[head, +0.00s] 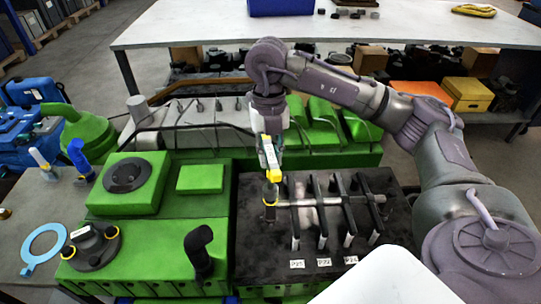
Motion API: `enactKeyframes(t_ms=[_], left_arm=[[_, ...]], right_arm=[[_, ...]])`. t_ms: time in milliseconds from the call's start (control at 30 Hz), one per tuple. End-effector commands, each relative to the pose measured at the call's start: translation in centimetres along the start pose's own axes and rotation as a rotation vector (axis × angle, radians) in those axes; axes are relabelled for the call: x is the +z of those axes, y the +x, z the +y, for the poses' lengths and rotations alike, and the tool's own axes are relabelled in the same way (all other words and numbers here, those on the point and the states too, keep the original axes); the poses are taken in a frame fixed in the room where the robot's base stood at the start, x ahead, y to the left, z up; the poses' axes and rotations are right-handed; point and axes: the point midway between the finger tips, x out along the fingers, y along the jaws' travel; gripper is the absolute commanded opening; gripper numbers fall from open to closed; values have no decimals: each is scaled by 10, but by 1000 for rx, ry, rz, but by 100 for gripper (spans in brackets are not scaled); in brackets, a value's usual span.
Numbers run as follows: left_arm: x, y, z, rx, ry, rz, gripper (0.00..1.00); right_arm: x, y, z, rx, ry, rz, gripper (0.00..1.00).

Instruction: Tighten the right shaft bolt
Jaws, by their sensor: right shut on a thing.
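My right gripper (267,136) reaches in from the right over the green diesel engine (160,235) and is shut on a yellow tool (271,160) with a pale label. The tool points down, nearly upright. I cannot tell whether the tip touches a bolt; the bolt head is hidden there. Several dark rocker arms (321,215) cross the shaft. My left gripper is not in view.
Two upright tools, one white (39,158) and one blue (78,156), stand on the left table. A light blue ring (43,247) lies at front left. A black elbow pipe (200,250) rises left of the bay. A white table (200,25) with a blue bin (281,6) stands behind.

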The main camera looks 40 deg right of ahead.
Motion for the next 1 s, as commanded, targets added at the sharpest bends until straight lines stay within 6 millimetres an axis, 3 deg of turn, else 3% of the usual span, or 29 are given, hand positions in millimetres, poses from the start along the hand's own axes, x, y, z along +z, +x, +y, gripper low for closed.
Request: enactKeyframes(t_ms=[433,1000], left_arm=[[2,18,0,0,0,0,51],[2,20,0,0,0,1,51]], right_arm=[[0,1,0,-67,-507,-3,0],[0,0,0,-154,-1139,-3,0]])
